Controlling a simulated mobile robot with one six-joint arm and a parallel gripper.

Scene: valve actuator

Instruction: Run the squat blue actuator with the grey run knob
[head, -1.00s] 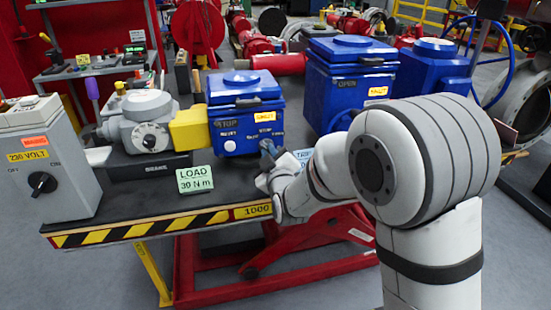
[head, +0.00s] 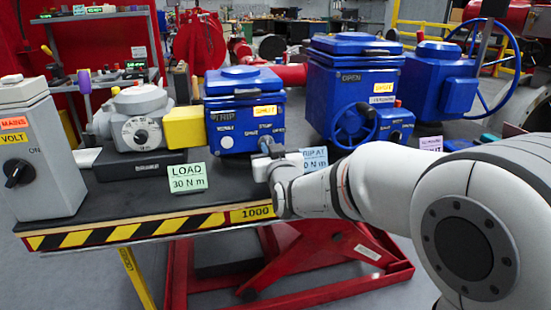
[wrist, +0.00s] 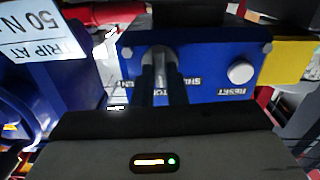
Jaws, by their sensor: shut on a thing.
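The squat blue actuator (head: 240,120) stands on the dark bench top, its lid closed, with TRIP lettering and a white round RESET button (head: 226,142) on its front. In the wrist view its blue face (wrist: 215,95) fills the upper middle, with the RESET button (wrist: 241,72) to the right. My gripper (head: 268,149) is at the lower right of that face. Its fingers (wrist: 164,80) point at the face among the OPEN, STOP and SHUT lettering, shut on the grey run knob, which they almost wholly hide.
A taller blue actuator (head: 350,85) with a handwheel stands to the right. A grey brake unit (head: 141,122) with a yellow coupling (head: 190,126) adjoins on the left. A LOAD 30 N m card (head: 187,178) and a grey mains switch box (head: 42,155) stand near the front edge.

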